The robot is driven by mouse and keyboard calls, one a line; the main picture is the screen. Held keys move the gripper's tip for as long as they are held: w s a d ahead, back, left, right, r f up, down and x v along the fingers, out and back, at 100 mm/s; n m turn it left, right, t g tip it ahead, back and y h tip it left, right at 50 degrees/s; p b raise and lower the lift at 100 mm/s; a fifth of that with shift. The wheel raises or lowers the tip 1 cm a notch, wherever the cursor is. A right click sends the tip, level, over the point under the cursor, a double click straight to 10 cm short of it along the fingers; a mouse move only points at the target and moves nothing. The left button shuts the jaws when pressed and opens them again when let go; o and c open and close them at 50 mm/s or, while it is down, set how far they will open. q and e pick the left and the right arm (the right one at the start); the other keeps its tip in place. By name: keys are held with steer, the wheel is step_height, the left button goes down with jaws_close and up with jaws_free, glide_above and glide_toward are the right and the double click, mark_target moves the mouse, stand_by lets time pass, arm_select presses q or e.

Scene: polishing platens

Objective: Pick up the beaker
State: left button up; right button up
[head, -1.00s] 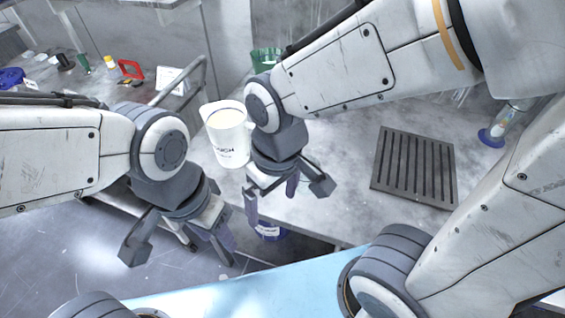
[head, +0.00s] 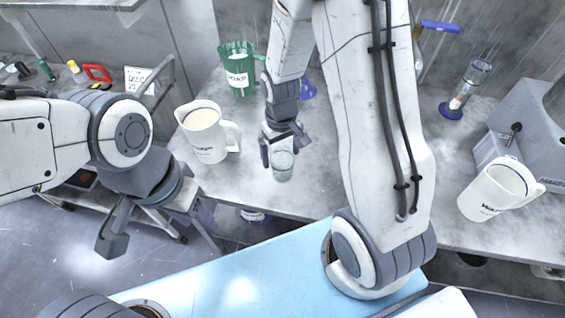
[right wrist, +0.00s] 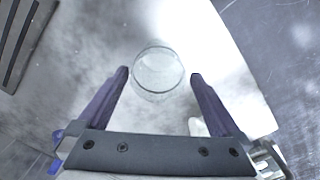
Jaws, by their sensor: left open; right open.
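The beaker is a clear glass vessel (head: 283,165) on the grey bench near its front edge. In the right wrist view the beaker (right wrist: 159,71) shows as a round rim just beyond and between the fingertips. My right gripper (head: 280,150) is open right at the beaker, with its fingers (right wrist: 158,74) on either side and gaps to the glass. Part of the beaker's far side is hidden by the gripper in the head view. My left gripper (head: 160,240) is open and empty, low at the left, off the bench's front.
A white pitcher (head: 204,135) stands left of the beaker, with a green pitcher (head: 238,72) behind it. Another white pitcher (head: 490,195) is at the right, near a grey machine (head: 545,130). A blue-based cylinder (head: 465,92) stands at the back right.

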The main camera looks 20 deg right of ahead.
step_height(320, 180, down, 4)
steer(key=shift+d+f+p, duration=0.1)
steer(key=shift+f+p, duration=0.05)
steer(key=shift+p, duration=0.2)
steer(key=c, duration=1.2)
steer(key=shift+o, duration=0.2)
